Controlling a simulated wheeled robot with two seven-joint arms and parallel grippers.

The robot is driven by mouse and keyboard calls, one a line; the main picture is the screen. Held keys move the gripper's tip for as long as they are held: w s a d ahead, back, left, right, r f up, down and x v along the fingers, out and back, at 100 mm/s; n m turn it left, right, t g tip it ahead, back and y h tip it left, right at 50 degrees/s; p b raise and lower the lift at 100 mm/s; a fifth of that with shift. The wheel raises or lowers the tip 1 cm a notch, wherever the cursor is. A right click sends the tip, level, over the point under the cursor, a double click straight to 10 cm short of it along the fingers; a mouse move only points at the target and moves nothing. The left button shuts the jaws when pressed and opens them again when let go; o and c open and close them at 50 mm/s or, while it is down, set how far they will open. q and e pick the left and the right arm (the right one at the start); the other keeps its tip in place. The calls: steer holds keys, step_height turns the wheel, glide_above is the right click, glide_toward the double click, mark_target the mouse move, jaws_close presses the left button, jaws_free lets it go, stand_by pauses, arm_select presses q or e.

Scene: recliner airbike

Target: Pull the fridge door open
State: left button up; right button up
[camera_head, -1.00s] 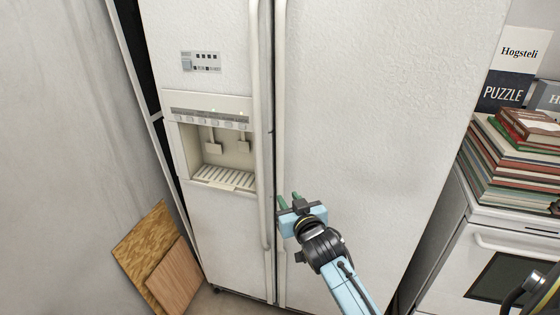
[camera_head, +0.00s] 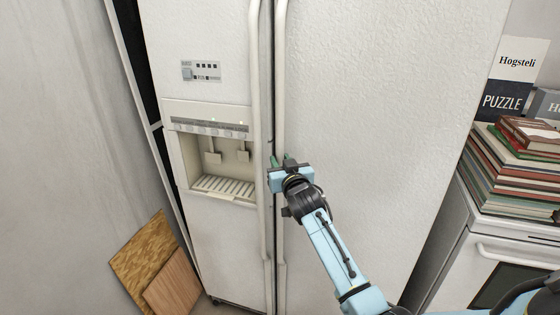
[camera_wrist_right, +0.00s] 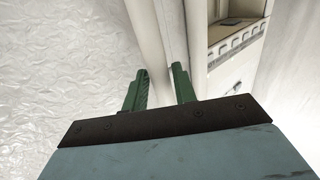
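The white fridge has two doors side by side. The right door (camera_head: 390,100) and the left door (camera_head: 225,235) both look shut. The right door's long vertical handle (camera_head: 281,70) and the left door's handle (camera_head: 257,60) run along the middle seam. My right gripper (camera_head: 281,158) is at the right door's handle, about level with the dispenser. In the right wrist view, its green fingers (camera_wrist_right: 160,70) are apart, with the right door's handle (camera_wrist_right: 150,40) seeming to pass between them. Whether they touch it I cannot tell. My left gripper is not in view.
A dispenser recess (camera_head: 215,160) is in the left door. Wooden boards (camera_head: 140,260) lean at the lower left by a grey wall (camera_head: 60,130). A white stove (camera_head: 495,255) with stacked books (camera_head: 510,165) stands close on the right.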

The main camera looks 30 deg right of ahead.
steer(key=shift+w+d, duration=0.25)
steer(key=shift+w, duration=0.45)
jaws_close()
steer(key=shift+s+a, duration=0.1)
steer(key=shift+a, duration=0.05)
